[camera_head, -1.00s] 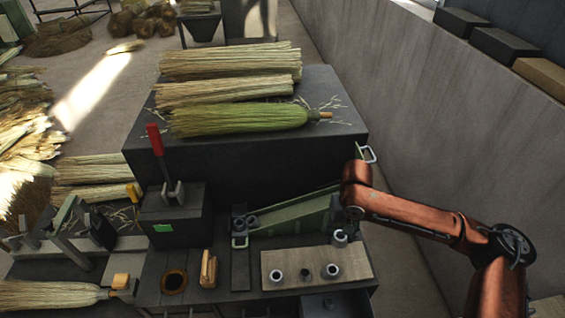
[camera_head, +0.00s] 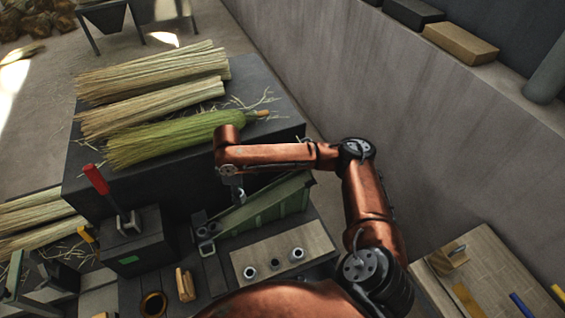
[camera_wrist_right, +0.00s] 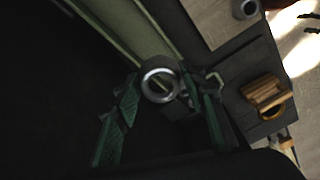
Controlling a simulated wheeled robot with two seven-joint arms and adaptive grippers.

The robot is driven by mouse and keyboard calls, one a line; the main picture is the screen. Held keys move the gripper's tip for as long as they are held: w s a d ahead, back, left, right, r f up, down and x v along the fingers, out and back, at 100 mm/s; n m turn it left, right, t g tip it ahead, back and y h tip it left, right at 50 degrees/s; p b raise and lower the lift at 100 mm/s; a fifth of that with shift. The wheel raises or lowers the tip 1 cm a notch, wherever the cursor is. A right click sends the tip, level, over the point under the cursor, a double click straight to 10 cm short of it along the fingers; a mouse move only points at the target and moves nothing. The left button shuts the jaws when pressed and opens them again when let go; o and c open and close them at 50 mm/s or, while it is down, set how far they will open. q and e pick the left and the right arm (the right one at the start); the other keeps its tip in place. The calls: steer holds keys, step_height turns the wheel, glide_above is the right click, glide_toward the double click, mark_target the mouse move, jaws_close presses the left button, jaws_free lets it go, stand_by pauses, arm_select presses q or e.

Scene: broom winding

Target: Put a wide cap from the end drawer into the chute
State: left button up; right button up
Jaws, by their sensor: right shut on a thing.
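My right gripper (camera_head: 240,194) is shut on a grey metal ring-shaped cap (camera_head: 241,199) and holds it over the back edge of the green chute (camera_head: 268,208). In the right wrist view, the gripper's two green fingers (camera_wrist_right: 165,92) stand either side of the cap (camera_wrist_right: 160,86), whose open round end faces the camera. The chute's long pale green walls (camera_wrist_right: 130,22) run behind it. I cannot tell how high the cap is above the chute. The end drawer is not clearly seen; my arm covers the bench's front.
Several metal fittings stand on a pale board (camera_head: 262,253) before the chute. A red-handled device (camera_head: 97,180) and a wooden block (camera_head: 185,284) are to the left. Broom bundles (camera_head: 170,138) lie on the dark box behind. A wall (camera_head: 400,110) runs along the right.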

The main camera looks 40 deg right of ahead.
steer(key=d+r+n+p, duration=0.2)
steer(key=d+n+p, duration=0.6)
steer(key=n+p, duration=0.95)
glide_above(281, 192)
step_height(281, 192, down, 4)
steer(key=shift+d+f+b, duration=0.1)
steer(key=shift+b, duration=0.85)
step_height(281, 192, down, 4)
steer(key=b, duration=0.3)
steer(key=shift+r+b, duration=0.25)
steer(key=shift+b, duration=0.05)
steer(key=o, duration=0.9)
steer(key=shift+r, duration=0.1)
